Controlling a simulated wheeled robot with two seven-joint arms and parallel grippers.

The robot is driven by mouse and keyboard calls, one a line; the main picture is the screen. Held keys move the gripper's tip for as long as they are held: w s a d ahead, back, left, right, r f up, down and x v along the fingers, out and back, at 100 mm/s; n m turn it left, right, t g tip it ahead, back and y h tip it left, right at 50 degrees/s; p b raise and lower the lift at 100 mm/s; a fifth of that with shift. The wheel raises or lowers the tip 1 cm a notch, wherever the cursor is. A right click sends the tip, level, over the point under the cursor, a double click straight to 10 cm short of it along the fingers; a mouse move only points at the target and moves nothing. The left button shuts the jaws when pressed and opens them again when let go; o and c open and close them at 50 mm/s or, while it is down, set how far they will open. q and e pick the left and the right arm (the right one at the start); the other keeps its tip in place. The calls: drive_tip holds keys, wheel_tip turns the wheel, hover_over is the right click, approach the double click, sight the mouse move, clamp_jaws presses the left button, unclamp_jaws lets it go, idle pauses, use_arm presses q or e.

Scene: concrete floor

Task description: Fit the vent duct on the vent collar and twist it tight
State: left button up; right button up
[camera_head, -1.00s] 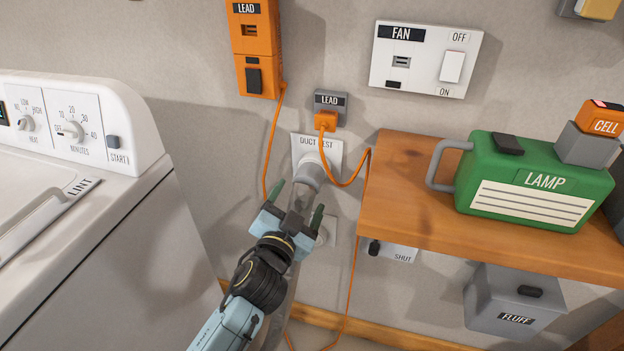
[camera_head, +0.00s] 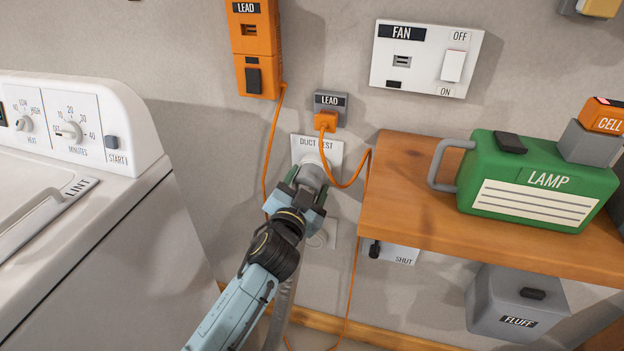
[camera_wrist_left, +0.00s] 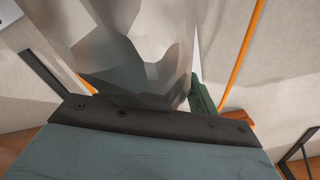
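The grey vent duct (camera_head: 311,176) has its upper end at the DUCT REST plate (camera_head: 317,148) on the wall. Its hose hangs down behind my left arm. In the left wrist view the faceted duct (camera_wrist_left: 125,50) fills the space in front of the palm. My left gripper (camera_head: 306,187) has its fingers around the duct's end, one on each side; whether they press on it I cannot tell. A pale wall plate (camera_head: 331,240) with a round fitting, possibly the vent collar, is below, partly hidden by my gripper. My right gripper is not in view.
A wooden shelf (camera_head: 400,215) with a green LAMP box (camera_head: 535,180) stands right of the duct. A SHUT lever plate (camera_head: 395,253) and grey FLUFF box (camera_head: 515,305) are under it. An orange cord (camera_head: 353,270) hangs close by. The white dryer (camera_head: 120,250) is left.

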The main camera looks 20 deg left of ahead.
use_arm(q)
drive_tip(key=c, duration=0.7)
drive_tip(key=shift+o, duration=0.2)
drive_tip(key=shift+s, duration=0.7)
drive_tip(key=shift+s+p, duration=0.75)
drive_tip(key=shift+s, duration=1.1)
drive_tip(key=shift+a, duration=0.1)
